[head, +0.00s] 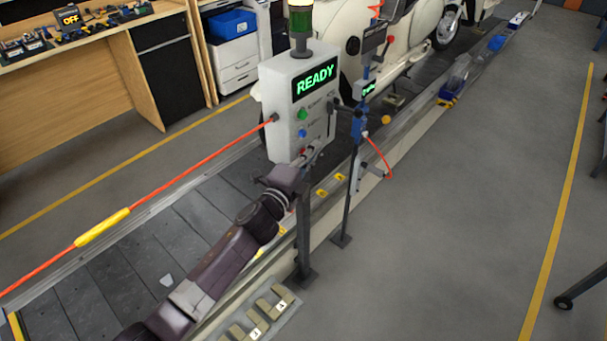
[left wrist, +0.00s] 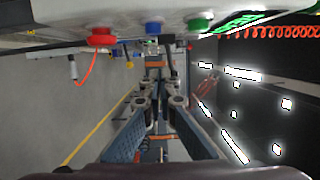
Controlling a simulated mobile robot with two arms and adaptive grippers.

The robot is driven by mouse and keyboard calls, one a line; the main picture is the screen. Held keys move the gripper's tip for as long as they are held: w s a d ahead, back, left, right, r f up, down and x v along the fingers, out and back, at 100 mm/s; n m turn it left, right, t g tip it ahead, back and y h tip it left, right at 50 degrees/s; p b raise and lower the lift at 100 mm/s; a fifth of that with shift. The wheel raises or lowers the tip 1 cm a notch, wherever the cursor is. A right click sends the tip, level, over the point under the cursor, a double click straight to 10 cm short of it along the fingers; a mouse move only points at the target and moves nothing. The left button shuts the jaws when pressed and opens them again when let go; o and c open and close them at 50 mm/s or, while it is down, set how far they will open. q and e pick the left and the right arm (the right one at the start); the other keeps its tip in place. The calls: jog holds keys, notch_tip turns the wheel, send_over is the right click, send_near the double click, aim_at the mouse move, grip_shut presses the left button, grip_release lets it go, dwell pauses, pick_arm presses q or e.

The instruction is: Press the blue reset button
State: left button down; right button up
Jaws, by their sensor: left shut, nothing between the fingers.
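The blue button (head: 302,133) is on the front of a pale grey control box (head: 279,125), below a green button (head: 302,115). The box's screen reads READY in green. My left gripper (head: 309,154) is shut and empty, just below the blue button in the head view. Its fingers (left wrist: 159,90) point forward below the blue button in the wrist view; contact is not visible. My right gripper is out of view.
An orange cord (head: 190,170) with a yellow grip runs left from the box. A dark post with a small screen (head: 368,88) stands right of it. A cream scooter (head: 415,30) stands behind on the slat conveyor (head: 110,270). The floor to the right is mostly clear.

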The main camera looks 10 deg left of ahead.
pick_arm(q)
jog(key=a+b+v, duration=0.1)
jog(key=v, duration=0.7)
jog(key=shift+f+b, duration=0.3)
jog(key=shift+b, duration=0.1)
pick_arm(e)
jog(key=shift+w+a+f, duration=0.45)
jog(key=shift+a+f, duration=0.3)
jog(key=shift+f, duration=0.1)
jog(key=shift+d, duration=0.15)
